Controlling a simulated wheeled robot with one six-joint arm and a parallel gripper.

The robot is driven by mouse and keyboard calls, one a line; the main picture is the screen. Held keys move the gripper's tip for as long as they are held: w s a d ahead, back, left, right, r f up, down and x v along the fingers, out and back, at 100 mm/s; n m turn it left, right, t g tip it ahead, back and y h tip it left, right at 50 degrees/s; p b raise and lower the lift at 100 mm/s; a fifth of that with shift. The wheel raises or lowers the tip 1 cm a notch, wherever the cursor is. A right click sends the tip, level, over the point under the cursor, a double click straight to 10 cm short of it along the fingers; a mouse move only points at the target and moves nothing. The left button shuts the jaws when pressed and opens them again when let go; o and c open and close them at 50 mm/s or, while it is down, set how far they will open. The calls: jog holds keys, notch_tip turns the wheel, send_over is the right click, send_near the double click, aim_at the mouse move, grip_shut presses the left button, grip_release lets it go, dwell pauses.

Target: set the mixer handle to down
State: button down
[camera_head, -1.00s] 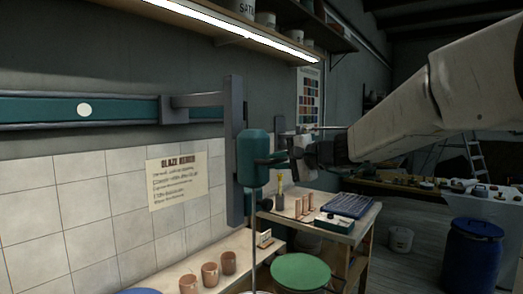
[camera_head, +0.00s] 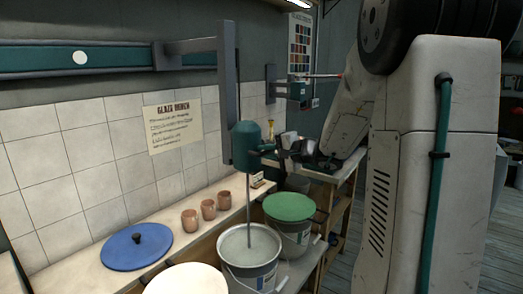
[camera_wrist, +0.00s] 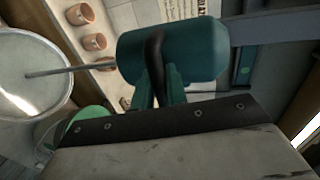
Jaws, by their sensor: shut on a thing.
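The teal mixer head (camera_head: 245,148) sits at the bottom end of its grey upright rail (camera_head: 228,80). It fills the upper middle of the wrist view (camera_wrist: 190,52). Its thin shaft (camera_head: 249,205) reaches down inside the rim of a bucket (camera_head: 250,274) with pale grey contents. The black mixer handle (camera_wrist: 155,50) curves across the head in the wrist view. My gripper (camera_wrist: 160,88) is shut on this handle, with its teal fingers on either side. In the head view my gripper (camera_head: 287,150) is at the mixer's right, and its fingertips are hard to make out.
A green-lidded bucket (camera_head: 290,208) stands right of the open bucket. Several brown cups (camera_head: 208,210) and a blue lid (camera_head: 136,248) are on the shelf at left. A pale round top (camera_head: 185,281) is at the front. A side table (camera_head: 335,175) stands behind my arm.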

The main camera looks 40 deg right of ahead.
jog(key=shift+f, duration=0.35)
jog(key=c, duration=1.7)
grip_release()
jog(key=shift+s, duration=0.15)
jog(key=v, duration=0.7)
jog(key=shift+s+d+r, duration=0.1)
jog(key=shift+s, duration=0.15)
